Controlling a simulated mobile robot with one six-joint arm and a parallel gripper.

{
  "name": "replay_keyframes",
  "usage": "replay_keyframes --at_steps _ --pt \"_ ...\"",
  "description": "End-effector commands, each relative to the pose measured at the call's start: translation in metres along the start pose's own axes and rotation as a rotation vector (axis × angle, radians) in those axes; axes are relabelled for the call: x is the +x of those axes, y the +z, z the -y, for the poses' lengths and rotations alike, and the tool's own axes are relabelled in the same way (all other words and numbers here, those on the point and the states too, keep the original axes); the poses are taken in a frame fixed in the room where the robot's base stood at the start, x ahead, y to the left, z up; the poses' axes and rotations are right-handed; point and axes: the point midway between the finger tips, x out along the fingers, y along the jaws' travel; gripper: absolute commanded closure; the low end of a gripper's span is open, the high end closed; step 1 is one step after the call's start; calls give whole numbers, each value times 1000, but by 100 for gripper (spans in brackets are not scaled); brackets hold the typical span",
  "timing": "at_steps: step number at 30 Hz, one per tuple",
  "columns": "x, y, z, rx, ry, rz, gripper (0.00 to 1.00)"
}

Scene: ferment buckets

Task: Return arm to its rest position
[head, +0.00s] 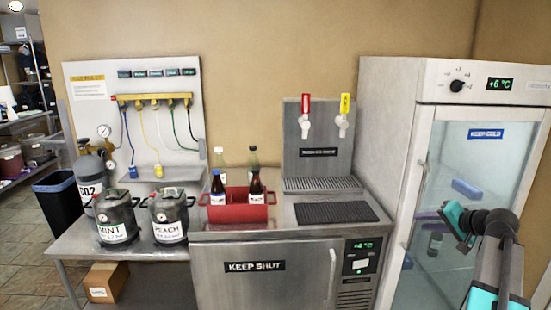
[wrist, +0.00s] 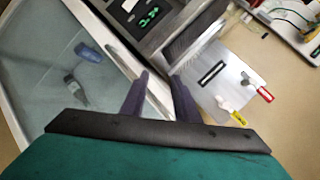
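My gripper (head: 425,222) is at the right of the head view, in front of the tall fridge's glass door (head: 455,165). My arm reaches up to it from the lower right, with a teal wrist part. In the wrist view my gripper's two dark fingers (wrist: 161,80) stand apart with nothing held between them. Behind them in that view are the edge of the tall fridge and the metal counter unit. I cannot tell the exact gap between my gripper and the glass.
The counter holds a tap tower (head: 318,145), a dark drip mat (head: 335,212) and a red carrier (head: 238,212) with several bottles. MINT (head: 117,220) and PEACH (head: 168,220) kegs stand left, beside a grey CO2 cylinder (head: 90,180). A cardboard box (head: 105,284) is below.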

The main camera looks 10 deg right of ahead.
Motion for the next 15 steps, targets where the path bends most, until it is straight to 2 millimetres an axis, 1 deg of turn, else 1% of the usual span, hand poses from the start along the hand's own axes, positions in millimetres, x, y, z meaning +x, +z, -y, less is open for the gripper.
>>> replay_keyframes --at_steps 1,5,6,8,9,11,12,14,15 --pt "17 20 -7 3 13 33 72" --pt "55 64 -24 4 54 109 72" --pt "65 78 -30 3 67 133 72" --pt "80 100 -38 1 86 168 72" --pt "90 115 -43 -1 99 192 72" --pt "104 138 -51 -4 119 227 72" --pt "113 153 -55 -8 131 251 72" --pt "125 176 -63 -13 152 287 72" --pt "132 192 -68 -16 165 311 72"
